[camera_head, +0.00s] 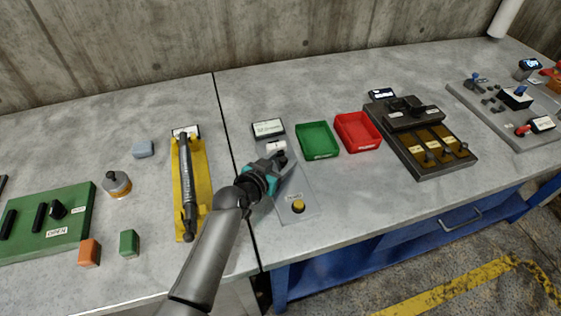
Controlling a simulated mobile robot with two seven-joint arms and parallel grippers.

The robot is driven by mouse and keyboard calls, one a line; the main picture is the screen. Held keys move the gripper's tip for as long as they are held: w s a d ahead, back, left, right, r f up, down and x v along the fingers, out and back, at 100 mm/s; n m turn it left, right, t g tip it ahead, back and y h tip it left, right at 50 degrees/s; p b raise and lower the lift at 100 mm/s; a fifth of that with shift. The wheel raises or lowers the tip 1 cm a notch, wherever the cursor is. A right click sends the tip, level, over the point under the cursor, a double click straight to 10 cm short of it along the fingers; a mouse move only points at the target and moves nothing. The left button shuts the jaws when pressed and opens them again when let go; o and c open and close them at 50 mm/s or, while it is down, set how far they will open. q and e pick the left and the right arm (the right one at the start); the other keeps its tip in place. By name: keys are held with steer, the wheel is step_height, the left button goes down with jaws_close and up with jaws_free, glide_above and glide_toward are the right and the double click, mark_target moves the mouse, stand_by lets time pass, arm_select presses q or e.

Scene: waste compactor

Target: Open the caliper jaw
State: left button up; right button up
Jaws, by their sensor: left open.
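A grey station plate (307,190) lies on the bench near the middle. It bears a small display (268,128) at its back, a white labelled part (276,147) and a yellow button (298,206) at its front. I take this for the caliper station; its jaw is hidden or too small to make out. My left gripper (280,160) comes in from below and hangs over the left side of the plate, its fingers close to the white labelled part. It is open. I cannot tell whether it touches anything there. My right gripper is not in view.
Green (318,140) and red (357,132) trays stand right of the plate. A dark fixture (437,165) is further right. A yellow holder with a grey rod (187,185) lies to the left, beside loose blocks and a green panel (75,232). The bench front right is clear.

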arm_select(q)
jaws_close()
stand_by(0.5)
stand_by(1.0)
